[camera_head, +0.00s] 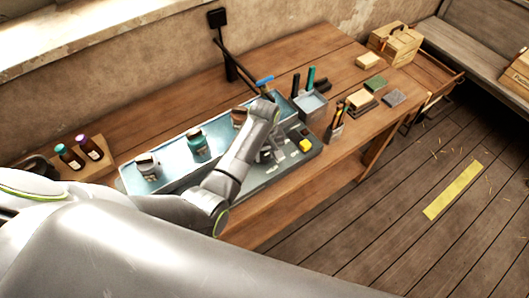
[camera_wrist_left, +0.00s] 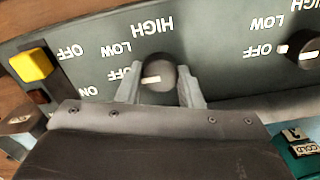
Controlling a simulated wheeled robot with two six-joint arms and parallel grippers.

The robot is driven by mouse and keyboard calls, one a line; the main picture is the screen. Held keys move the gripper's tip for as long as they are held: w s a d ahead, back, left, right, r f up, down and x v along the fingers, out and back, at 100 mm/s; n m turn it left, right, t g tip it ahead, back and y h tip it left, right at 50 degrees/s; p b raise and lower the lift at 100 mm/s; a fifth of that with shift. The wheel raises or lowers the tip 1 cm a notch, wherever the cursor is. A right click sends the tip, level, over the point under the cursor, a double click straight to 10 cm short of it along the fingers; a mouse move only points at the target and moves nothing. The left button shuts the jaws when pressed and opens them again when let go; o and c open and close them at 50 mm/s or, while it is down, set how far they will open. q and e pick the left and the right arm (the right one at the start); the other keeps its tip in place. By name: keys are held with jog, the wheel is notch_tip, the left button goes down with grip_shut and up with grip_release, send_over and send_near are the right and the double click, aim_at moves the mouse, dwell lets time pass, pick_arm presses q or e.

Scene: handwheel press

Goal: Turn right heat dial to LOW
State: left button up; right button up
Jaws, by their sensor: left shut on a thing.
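The right heat dial (camera_wrist_left: 160,70) is a dark round knob on the grey control panel (camera_wrist_left: 210,45), which appears upside down in the left wrist view. Its white mark lies left of centre and points roughly toward the OFF label (camera_wrist_left: 118,74), below LOW (camera_wrist_left: 116,48); HIGH (camera_wrist_left: 152,27) is above. My left gripper (camera_wrist_left: 158,84) is shut on the dial, one finger on each side. In the head view, my left gripper (camera_head: 269,151) is at the press unit, and the dial is too small to make out. My right gripper is not in view.
A second dial (camera_wrist_left: 303,46) sits at the wrist view's right edge. A yellow switch (camera_wrist_left: 33,65) is left of the gripped dial; it also shows in the head view (camera_head: 305,145). A teal item marked COLD (camera_wrist_left: 303,152) is at lower right.

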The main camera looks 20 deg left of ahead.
pick_arm(q)
jog(key=m, duration=0.4)
jog(key=shift+m, duration=0.3)
jog(key=shift+w+m, duration=0.1)
jog(key=shift+m, duration=1.8)
jog(key=o, duration=1)
jog(key=shift+c, duration=0.2)
